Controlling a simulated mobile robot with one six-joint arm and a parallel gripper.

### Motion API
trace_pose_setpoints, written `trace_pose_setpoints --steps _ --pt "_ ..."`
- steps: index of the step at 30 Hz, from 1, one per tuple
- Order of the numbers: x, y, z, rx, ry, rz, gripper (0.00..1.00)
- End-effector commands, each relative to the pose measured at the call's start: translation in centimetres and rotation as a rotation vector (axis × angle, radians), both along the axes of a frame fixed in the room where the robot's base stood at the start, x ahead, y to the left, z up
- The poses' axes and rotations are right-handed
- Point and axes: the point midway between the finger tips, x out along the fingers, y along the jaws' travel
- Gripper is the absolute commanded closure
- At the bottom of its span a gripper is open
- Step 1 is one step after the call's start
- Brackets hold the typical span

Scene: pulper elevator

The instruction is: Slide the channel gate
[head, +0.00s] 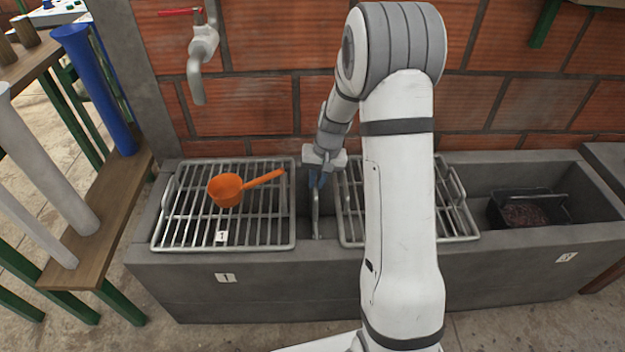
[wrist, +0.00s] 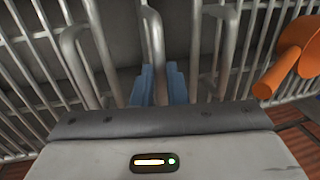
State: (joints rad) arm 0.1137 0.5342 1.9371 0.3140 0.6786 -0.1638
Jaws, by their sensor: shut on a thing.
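The channel gate (head: 316,215) is a narrow grey metal piece in the gap between the two grates of the concrete trough. My gripper (head: 317,178) is at its upper end, with blue fingers pointing down. In the wrist view my gripper (wrist: 160,84) is shut on a grey metal bar of the gate (wrist: 152,38), which runs up from between the fingers. The exact contact is partly hidden by the fingers. The lower part of the gate inside the channel is hard to make out.
The concrete trough (head: 230,297) carries a left grate (head: 165,232) with an orange ladle (head: 227,190) on it and a right grate (head: 460,222). A dark container (head: 530,212) sits in the right basin. A tap (head: 202,50) is on the brick wall.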

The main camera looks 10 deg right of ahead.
Motion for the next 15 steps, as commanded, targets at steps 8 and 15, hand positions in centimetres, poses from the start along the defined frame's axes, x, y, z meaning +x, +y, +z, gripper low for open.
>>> trace_pose_setpoints --steps 8,15 --pt "0.1 0.1 3.2 0.001 -0.003 -0.001 1.0" --pt "0.2 0.1 8.6 0.002 -0.005 -0.001 1.0"
